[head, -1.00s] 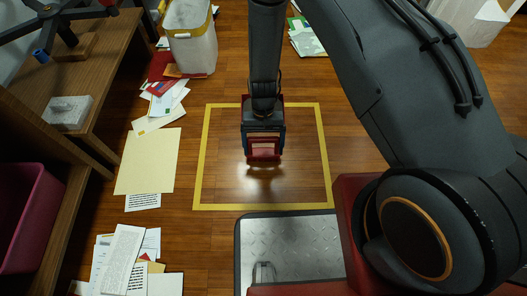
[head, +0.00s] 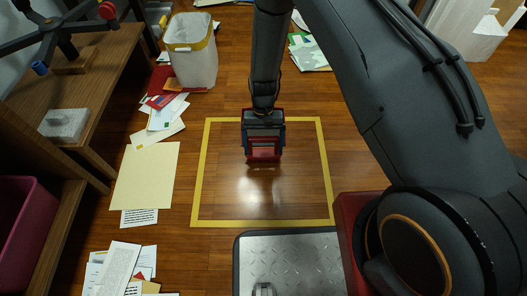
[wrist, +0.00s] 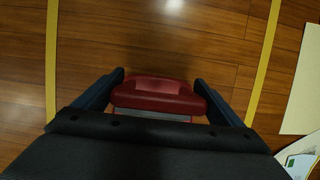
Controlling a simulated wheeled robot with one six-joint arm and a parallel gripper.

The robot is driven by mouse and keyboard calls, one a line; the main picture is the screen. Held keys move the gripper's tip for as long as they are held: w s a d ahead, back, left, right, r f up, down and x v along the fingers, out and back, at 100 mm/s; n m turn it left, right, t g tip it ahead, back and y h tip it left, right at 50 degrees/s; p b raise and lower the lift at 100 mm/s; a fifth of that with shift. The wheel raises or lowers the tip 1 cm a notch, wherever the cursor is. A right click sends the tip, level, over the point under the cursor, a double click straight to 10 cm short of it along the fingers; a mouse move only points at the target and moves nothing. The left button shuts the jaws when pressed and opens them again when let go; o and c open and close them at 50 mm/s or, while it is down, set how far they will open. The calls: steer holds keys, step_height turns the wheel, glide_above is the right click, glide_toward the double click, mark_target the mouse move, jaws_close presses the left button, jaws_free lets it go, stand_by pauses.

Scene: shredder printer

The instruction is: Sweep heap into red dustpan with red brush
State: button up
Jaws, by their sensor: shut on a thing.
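My gripper (head: 263,140) hangs from the arm over the yellow-outlined floor square, near its far edge. It is shut on a red block-like object with rounded ends and a paler patch on top. This red object (head: 263,154) also shows between the dark blue fingers in the wrist view (wrist: 158,96). The frames do not show clearly whether it is the brush. Its underside is hidden, and I see no bristles. No heap and no separate red dustpan can be made out.
The yellow square (head: 262,223) encloses bare wooden floor. A white bin (head: 194,60) with a yellow rim stands beyond its far left corner. Papers (head: 146,175) lie to its left, more papers (head: 310,52) behind it. A wooden desk (head: 110,65) and a magenta bin (head: 25,225) line the left.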

steer(key=shift+w+b, duration=0.5)
steer(key=shift+w, duration=0.9)
steer(key=shift+r+p, duration=1.7)
steer(key=shift+r, duration=0.6)
